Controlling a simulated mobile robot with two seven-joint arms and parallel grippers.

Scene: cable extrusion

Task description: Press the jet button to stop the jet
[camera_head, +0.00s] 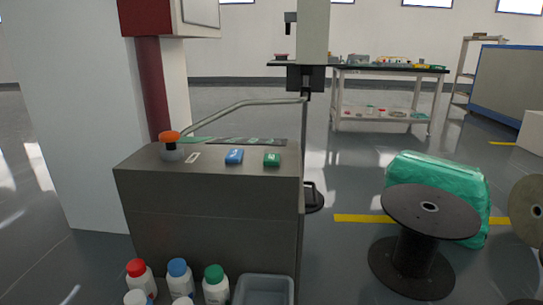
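A dark grey console (215,215) stands in front of me, a little left of centre. On its sloped top are a blue button (234,156) and a green button (272,159), each with small white marks too small to read. An orange-topped knob (169,137) on a grey base sits at the top's left, with a small white label (193,158) beside it. I cannot tell from the marks which one is the jet button. Neither of my grippers is in view, and nothing touches the buttons.
Several bottles with red, blue and green caps (214,284) and a grey bin (264,290) stand before the console. A grey bent pipe (245,104) rises behind it. A black spool (412,240) and a green wrapped bundle (440,190) are at right. A workbench (385,70) stands behind.

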